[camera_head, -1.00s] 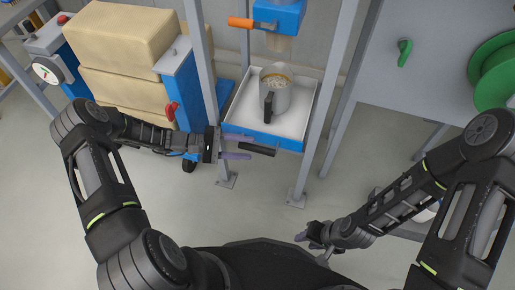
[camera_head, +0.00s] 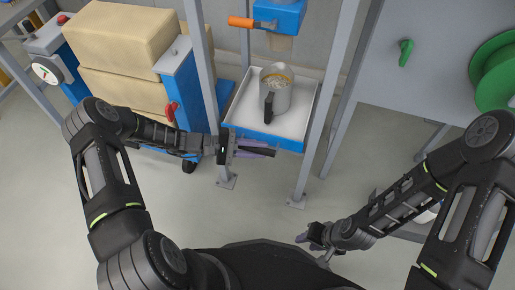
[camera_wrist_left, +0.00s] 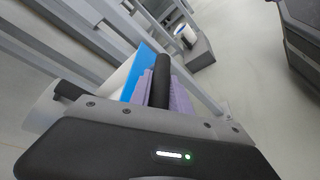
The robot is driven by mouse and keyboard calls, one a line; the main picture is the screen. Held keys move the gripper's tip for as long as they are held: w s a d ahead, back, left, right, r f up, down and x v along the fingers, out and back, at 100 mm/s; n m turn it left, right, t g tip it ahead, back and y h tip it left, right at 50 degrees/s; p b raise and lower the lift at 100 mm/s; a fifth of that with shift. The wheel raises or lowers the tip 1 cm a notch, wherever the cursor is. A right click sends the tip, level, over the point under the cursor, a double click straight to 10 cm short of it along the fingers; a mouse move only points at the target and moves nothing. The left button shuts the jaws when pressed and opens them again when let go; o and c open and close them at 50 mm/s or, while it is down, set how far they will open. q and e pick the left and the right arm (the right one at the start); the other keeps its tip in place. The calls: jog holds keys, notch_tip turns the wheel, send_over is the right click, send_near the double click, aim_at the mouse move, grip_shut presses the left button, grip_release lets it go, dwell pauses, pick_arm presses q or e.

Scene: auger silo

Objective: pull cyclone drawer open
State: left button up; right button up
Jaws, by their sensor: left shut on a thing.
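The cyclone drawer (camera_head: 288,141) is a white tray with a blue front, set between grey frame legs. Its black bar handle (camera_head: 263,152) sits at the front. My left gripper (camera_head: 254,149) is shut on this handle from the left. In the left wrist view, the handle (camera_wrist_left: 161,82) lies between the purple finger pads, with the blue drawer front (camera_wrist_left: 136,72) beside it. A metal jug (camera_head: 284,100) with grainy contents and a black handle stands in the drawer. My right gripper (camera_head: 305,237) is low, away from the drawer; its finger gap is unclear.
A blue spout with an orange lever (camera_head: 241,22) is above the drawer. Grey frame legs (camera_head: 318,110) flank it. Stacked beige sacks (camera_head: 125,40) stand at left. A grey panel with a green handle (camera_head: 404,52) is at right. The floor in front is clear.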

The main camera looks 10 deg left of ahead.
pick_arm(q)
grip_shut()
jog(key=shift+s, duration=0.15)
dwell(0.9)
jog(key=s+a+p, duration=0.1)
jog(key=s+p, duration=0.5)
jog(key=s, duration=1.3)
jog(key=shift+a, duration=0.15)
jog(key=o, duration=0.7)
grip_release()
